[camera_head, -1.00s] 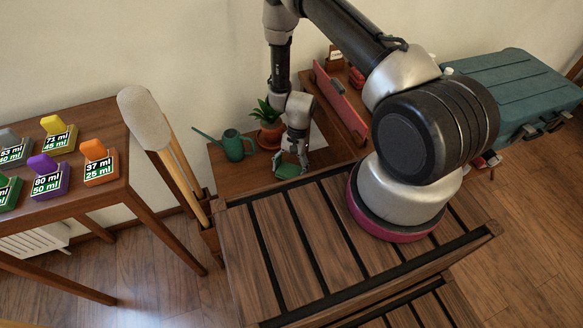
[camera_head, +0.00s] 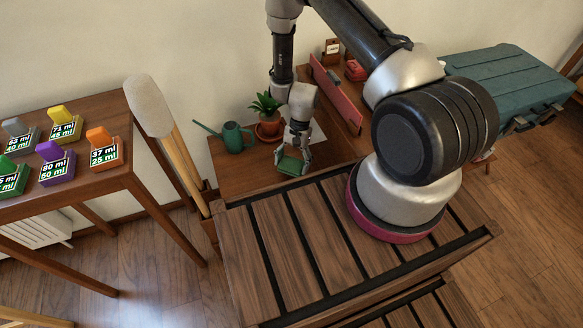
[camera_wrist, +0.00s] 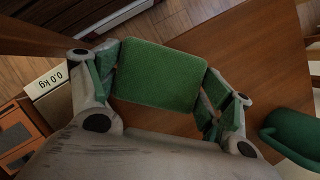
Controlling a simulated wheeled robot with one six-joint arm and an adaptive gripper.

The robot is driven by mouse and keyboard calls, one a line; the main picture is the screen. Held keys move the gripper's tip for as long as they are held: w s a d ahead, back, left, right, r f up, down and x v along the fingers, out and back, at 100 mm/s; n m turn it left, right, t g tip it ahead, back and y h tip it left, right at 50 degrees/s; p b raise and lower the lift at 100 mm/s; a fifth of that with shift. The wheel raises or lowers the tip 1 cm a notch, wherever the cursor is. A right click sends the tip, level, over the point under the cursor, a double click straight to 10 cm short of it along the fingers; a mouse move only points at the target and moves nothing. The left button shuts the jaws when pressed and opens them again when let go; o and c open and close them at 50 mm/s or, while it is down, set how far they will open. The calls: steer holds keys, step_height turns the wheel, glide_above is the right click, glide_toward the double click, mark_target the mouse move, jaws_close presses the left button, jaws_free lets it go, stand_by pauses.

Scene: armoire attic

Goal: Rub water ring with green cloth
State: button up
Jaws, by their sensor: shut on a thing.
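My gripper (camera_head: 293,156) is shut on the green cloth (camera_head: 289,165), a folded pad, over the small wooden table (camera_head: 232,178). In the wrist view the green cloth (camera_wrist: 158,75) sits between the two fingers of my gripper (camera_wrist: 157,88), close over the brown tabletop (camera_wrist: 255,85). I cannot tell whether the cloth touches the wood. No water ring can be made out in either view; it may be hidden under the cloth or the gripper.
A green watering can (camera_head: 233,138) and a potted plant (camera_head: 267,122) stand on the table behind and left of my gripper. A red panel (camera_head: 336,92) rises to the right. A long padded tool (camera_head: 148,105) leans at the left.

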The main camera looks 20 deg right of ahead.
mark_target(290, 166)
steer(key=shift+r, duration=2.4)
steer(key=shift+w, duration=0.1)
